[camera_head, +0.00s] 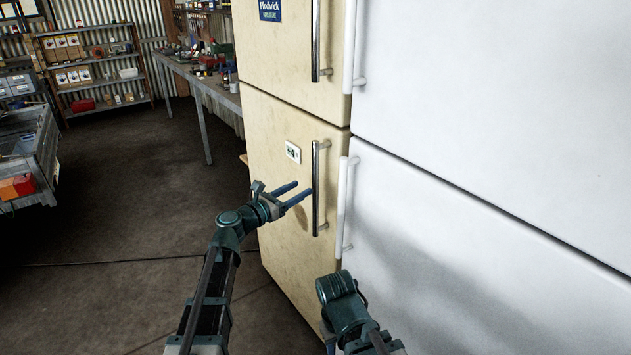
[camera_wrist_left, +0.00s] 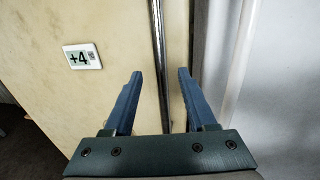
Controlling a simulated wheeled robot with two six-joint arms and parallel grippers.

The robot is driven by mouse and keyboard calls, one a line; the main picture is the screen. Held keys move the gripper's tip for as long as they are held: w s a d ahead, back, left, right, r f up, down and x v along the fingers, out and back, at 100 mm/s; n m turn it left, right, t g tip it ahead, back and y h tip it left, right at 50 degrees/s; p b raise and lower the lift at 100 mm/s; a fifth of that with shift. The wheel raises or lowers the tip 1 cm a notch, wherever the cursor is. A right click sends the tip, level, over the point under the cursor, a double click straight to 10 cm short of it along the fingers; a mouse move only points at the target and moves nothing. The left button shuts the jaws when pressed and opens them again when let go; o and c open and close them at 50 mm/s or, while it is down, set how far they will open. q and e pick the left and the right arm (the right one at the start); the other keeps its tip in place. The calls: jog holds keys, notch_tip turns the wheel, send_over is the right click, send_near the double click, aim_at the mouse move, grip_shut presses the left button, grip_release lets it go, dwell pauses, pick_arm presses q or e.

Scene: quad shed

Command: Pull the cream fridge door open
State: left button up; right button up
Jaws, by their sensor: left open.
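The cream fridge (camera_head: 275,225) stands in the middle of the head view, with an upper and a lower door, both closed. The lower door has a vertical metal bar handle (camera_head: 316,190) near its right edge. My left gripper (camera_head: 304,191) is open at the lower handle's left side. In the left wrist view the handle (camera_wrist_left: 157,50) runs down between the two blue fingers (camera_wrist_left: 157,95), apart from both; how deep it sits between them is unclear. My right arm (camera_head: 345,305) shows at the bottom; its gripper cannot be made out.
A white fridge (camera_head: 480,220) with its own bar handles stands close on the right. A small +4 display (camera_head: 293,152) is on the cream door. A workbench (camera_head: 195,80), shelves (camera_head: 90,65) and a metal trailer (camera_head: 40,150) stand behind and left.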

aim_at(313, 181)
pick_arm(q)
jog(key=x, duration=0.7)
jog(key=shift+w+d, duration=0.2)
jog(key=shift+w, duration=0.05)
grip_shut()
dwell(1.1)
